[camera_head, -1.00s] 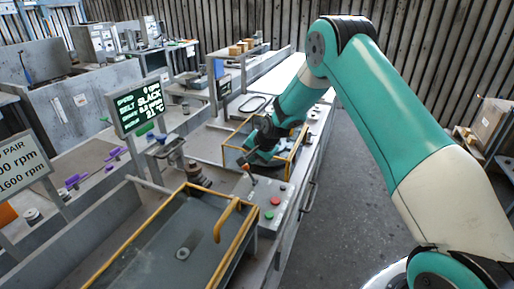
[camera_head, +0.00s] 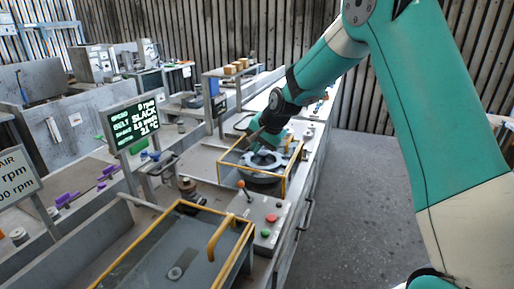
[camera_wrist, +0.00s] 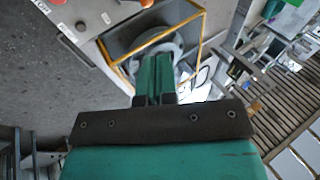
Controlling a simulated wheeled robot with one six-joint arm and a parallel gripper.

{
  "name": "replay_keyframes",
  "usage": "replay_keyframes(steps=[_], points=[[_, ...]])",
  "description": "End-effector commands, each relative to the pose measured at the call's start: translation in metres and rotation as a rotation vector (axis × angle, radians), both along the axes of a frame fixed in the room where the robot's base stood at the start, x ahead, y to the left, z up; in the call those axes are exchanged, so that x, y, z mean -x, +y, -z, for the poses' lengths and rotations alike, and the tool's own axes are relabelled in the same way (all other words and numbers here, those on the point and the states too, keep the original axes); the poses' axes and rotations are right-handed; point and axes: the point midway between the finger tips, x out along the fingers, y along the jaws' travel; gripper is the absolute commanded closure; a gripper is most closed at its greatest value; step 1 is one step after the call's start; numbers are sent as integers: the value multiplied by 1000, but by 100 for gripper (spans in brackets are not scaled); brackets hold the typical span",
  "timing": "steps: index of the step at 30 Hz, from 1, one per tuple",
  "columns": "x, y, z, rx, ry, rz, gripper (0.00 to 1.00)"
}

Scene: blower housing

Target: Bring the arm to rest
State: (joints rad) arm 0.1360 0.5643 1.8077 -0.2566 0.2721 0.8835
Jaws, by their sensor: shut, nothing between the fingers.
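My gripper (camera_head: 264,143) hangs at the end of my teal and white arm, over the yellow-framed enclosure (camera_head: 285,178) on the bench. In the wrist view its two teal fingers (camera_wrist: 156,72) lie side by side, shut and empty. A grey round housing (camera_head: 262,162) sits inside the enclosure beneath the gripper. It also shows in the wrist view behind the fingers, which hide part of it. I cannot tell the exact gap between the fingertips and the housing.
A control panel (camera_head: 262,218) with a lever and red and green buttons stands in front of the enclosure. A second yellow-edged cover (camera_head: 180,250) is nearer. Grey floor (camera_head: 355,200) is clear on the right.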

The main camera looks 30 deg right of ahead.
Motion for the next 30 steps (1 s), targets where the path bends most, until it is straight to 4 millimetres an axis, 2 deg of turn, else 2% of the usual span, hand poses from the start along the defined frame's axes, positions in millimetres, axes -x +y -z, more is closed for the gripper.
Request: replay_keyframes(steps=[10, 14, 17, 20, 21, 23, 24, 27, 30], points=[[0, 1, 0, 1, 0, -2, 100], [16, 18, -8, 17, 4, -80, 100], [53, 53, -23, 51, 14, -251, 100], [115, 94, -38, 100, 25, -503, 100], [144, 109, -42, 120, 29, -615, 100], [188, 127, -45, 147, 29, -780, 100], [217, 137, -47, 164, 27, -886, 100], [282, 151, -45, 199, 18, -1124, 100], [331, 156, -40, 222, 8, -1306, 100]])
